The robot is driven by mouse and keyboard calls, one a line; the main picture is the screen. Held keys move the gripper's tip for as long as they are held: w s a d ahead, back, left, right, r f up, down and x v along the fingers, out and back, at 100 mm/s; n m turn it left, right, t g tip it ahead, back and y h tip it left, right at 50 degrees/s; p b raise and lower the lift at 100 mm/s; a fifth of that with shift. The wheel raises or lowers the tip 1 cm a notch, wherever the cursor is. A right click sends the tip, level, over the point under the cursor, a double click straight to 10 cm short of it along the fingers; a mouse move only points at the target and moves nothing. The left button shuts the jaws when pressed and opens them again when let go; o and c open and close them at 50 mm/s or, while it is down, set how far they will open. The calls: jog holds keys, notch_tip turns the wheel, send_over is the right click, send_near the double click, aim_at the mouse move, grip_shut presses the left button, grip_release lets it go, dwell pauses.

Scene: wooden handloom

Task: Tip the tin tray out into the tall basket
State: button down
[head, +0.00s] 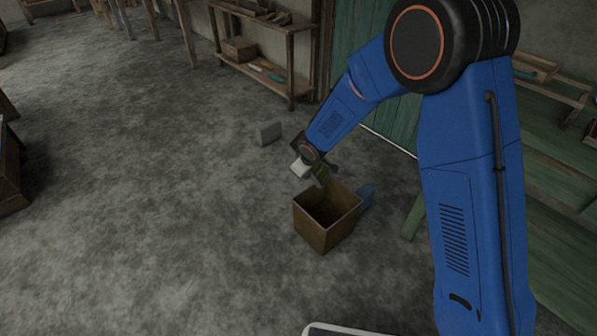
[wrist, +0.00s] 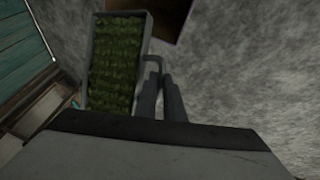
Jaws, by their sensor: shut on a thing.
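The tin tray (wrist: 89,62) is a grey, long, narrow tray full of green lumps in the wrist view. My gripper (wrist: 161,80) is shut on the bent handle at the tray's right side. The basket is a brown, open-topped, square box standing on the floor. Its dark inside looks empty from here. In the wrist view a part of the basket (wrist: 172,14) shows beyond the tray's right edge.
A blue object (head: 367,196) stands right beside the basket. A grey block (head: 270,132) is on the floor behind. A wooden shelf bench (head: 262,75) is at the back. Green wooden benches (head: 545,190) fill the right.

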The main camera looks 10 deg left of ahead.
jog(key=shift+s+d+f+m+t+y, duration=0.15)
jog(key=shift+s+d+t+y, duration=0.15)
jog(key=shift+d+y, duration=0.5)
jog(key=shift+s+d+f+m+t+y, duration=0.1)
jog(key=shift+s+d+m+t+y, duration=0.2)
jog(key=shift+d+y, duration=0.45)
jog(key=shift+s+d+f+m+t+y, duration=0.15)
jog(key=shift+d+t+y, duration=0.25)
jog(key=shift+d+y, duration=0.4)
jog(key=s+d+f+m+t+y, duration=0.1)
jog(key=s+d+f+t+y, duration=0.1)
jog(key=d+y, duration=0.4)
jog(key=shift+s+d+f+t, duration=0.2)
jog(key=shift+f+t, duration=0.4)
jog(key=shift+f, duration=0.3)
jog(key=shift+d, duration=0.1)
